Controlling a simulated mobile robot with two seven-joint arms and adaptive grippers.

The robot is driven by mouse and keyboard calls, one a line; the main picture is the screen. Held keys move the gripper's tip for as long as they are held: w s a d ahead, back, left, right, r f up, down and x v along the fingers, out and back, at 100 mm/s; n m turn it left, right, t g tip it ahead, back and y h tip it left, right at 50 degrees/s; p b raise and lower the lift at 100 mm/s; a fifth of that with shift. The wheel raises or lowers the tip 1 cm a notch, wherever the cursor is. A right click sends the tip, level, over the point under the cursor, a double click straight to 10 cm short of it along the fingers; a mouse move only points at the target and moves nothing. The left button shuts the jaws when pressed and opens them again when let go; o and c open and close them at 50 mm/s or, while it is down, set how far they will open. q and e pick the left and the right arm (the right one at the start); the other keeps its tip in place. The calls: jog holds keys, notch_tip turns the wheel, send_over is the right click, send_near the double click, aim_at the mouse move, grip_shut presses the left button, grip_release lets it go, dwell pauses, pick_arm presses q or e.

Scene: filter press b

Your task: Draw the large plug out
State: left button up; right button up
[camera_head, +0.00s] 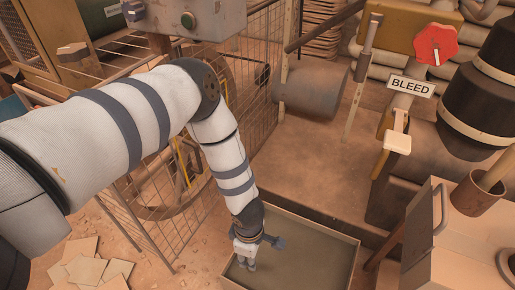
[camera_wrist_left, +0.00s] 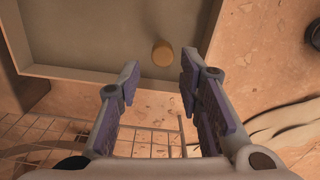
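A round, ochre-coloured piece (camera_wrist_left: 162,54), which looks like the large plug, shows in the left wrist view at the wall of a shallow grey-brown tray (camera_wrist_left: 90,72). I cannot tell how deep it sits. My left gripper (camera_wrist_left: 160,76) is open, with its two fingers apart and nothing between them. The piece lies just beyond the fingertips, between their lines, apart from both. In the head view my left gripper (camera_head: 245,262) points down at the left end of the tray (camera_head: 340,238), and I cannot make out the piece there. My right gripper is out of view.
A wire mesh guard (camera_head: 150,215) stands left of the tray, beside my left arm. A red knob (camera_head: 436,44) and a BLEED sign (camera_head: 410,87) stand at the right. A pale box (camera_head: 465,245) is right of the tray. Loose tiles (camera_head: 88,268) lie at lower left.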

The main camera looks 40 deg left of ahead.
aim_at(251, 273)
pick_arm(q)
notch_tip(251, 273, down, 11)
jog(key=b, duration=0.4)
jog(key=shift+s+r, duration=0.1)
jog(key=shift+s, duration=0.05)
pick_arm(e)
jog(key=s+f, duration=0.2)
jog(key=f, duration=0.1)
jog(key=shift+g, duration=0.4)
pick_arm(q)
jog(key=shift+c, duration=0.5)
grip_shut()
